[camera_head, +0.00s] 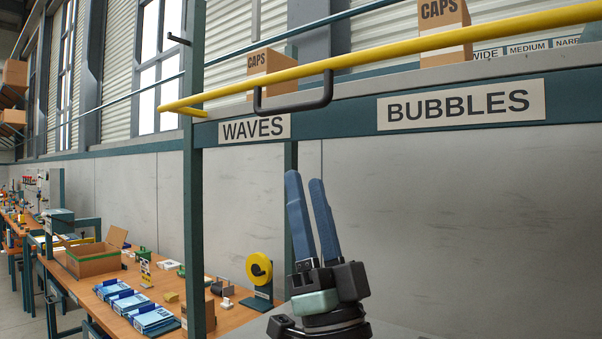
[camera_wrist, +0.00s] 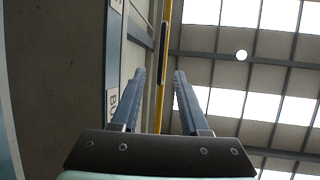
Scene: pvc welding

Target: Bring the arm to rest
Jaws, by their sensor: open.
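My gripper (camera_head: 304,178) points upward in the head view, below the shelf beam with the WAVES and BUBBLES labels. Its two blue fingers stand a little apart with nothing between them. The wrist view also shows my gripper (camera_wrist: 156,75) open and empty, pointing up toward the roof.
A teal shelf beam (camera_head: 345,120) with a yellow rail (camera_head: 390,54) and a black handle (camera_head: 293,108) runs above my gripper. Cardboard CAPS boxes (camera_head: 271,62) stand on the shelf. A wooden workbench (camera_head: 232,316) at the lower left holds blue trays (camera_head: 128,303), a yellow reel (camera_head: 259,268) and an open cardboard box (camera_head: 92,266).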

